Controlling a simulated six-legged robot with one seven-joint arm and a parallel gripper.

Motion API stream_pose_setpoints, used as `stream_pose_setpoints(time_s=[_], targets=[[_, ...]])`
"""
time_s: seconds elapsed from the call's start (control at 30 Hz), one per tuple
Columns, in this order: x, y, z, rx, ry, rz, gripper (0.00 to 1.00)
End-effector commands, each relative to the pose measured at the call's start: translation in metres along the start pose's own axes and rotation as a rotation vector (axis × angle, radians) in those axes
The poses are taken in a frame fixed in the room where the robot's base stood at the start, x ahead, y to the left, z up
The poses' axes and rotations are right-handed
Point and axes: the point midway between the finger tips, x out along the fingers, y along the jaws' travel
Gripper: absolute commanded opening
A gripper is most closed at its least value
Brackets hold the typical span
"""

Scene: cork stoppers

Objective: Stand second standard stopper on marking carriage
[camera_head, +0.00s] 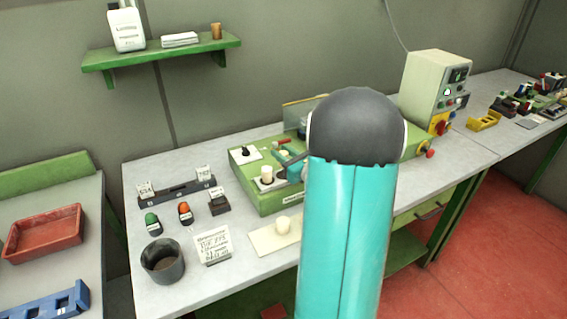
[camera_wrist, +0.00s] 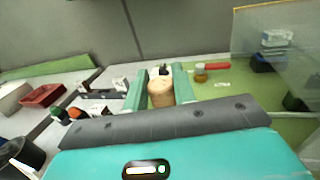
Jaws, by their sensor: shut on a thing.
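My gripper (camera_wrist: 160,88) is shut on a pale cork stopper (camera_wrist: 160,95), which stands upright between its two teal fingers in the wrist view. In the head view a pale stopper (camera_head: 267,173) stands upright at a white plate on the green marking machine (camera_head: 285,202), close beside my gripper's teal finger; it looks like the held one. Whether its base touches the carriage I cannot tell. Another pale stopper (camera_head: 283,224) stands on a cream board (camera_head: 262,240) in front of the machine. My arm hides the machine's right part in the head view.
A black knob (camera_head: 245,152) on a white plate and a red-handled tool (camera_wrist: 215,66) are near the gripper. A clear guard (camera_wrist: 275,50) stands to the right. Left are a dark rack (camera_head: 178,193), green and orange-topped stamps, a dark cup (camera_head: 162,262) and a card (camera_head: 212,245).

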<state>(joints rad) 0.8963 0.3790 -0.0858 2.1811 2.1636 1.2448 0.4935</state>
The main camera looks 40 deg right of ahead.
Motion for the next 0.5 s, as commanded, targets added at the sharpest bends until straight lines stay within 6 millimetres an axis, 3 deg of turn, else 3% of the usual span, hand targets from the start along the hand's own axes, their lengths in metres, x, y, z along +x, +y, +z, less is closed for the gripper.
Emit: stream_pose_setpoints(time_s=[0.17,0.37,0.5], targets=[[0.006,-0.005,-0.010,0.002,0.001,0.000,0.06],[0.006,-0.005,-0.038,0.003,0.001,0.000,0.06],[0.006,-0.005,-0.040,0.000,-0.002,0.000,0.06]])
